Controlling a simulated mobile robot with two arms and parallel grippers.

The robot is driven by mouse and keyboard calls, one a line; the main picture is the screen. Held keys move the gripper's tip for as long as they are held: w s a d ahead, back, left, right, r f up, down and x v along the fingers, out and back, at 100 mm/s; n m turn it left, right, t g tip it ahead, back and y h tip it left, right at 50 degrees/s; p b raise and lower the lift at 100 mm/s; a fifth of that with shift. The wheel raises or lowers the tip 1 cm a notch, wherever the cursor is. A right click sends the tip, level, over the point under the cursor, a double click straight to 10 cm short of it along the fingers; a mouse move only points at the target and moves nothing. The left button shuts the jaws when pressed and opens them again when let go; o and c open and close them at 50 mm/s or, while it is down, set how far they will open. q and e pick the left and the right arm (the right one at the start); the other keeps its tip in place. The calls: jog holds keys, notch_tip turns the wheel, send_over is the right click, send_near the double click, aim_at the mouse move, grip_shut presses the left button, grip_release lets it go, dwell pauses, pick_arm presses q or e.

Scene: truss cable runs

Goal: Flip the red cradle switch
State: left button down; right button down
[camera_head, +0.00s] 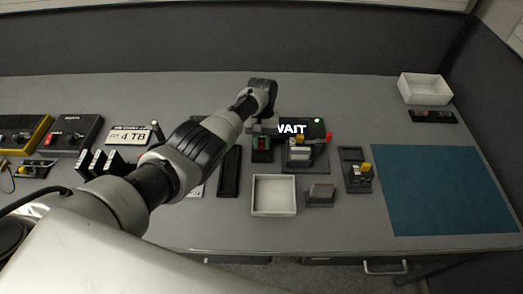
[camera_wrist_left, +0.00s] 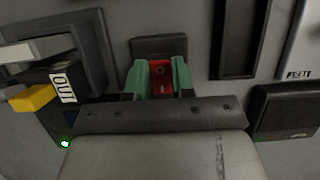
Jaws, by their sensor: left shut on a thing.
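The red cradle switch (camera_wrist_left: 160,76) shows as a small red piece between the green fingertips of my left gripper (camera_wrist_left: 160,80) in the left wrist view. The fingertips close on it from both sides. Its dark base (camera_wrist_left: 158,45) shows just beyond the fingers. My right gripper is in neither view.
A "WAIT" display (camera_head: 297,128) with a green light stands close behind. A grey fixture (camera_head: 305,155) with a red-tipped part sits just right. An open white box (camera_head: 274,197) is in front, and a dark channel (camera_head: 229,172) lies left. The teal mat (camera_head: 440,190) is clear.

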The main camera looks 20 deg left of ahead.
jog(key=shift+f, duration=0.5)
pick_arm(q)
jog(key=c, duration=1)
grip_release()
jog(key=shift+o, duration=0.2)
jog(key=shift+w, duration=0.1)
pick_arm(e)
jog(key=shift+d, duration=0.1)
pick_arm(q)
jog(key=shift+w+r, duration=0.15)
jog(key=shift+r, duration=0.2)
jog(key=b+v, duration=0.2)
jog(key=v, duration=0.8)
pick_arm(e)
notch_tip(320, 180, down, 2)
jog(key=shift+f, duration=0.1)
pick_arm(q)
jog(key=shift+w+a, duration=0.1)
jog(key=shift+w, duration=0.05)
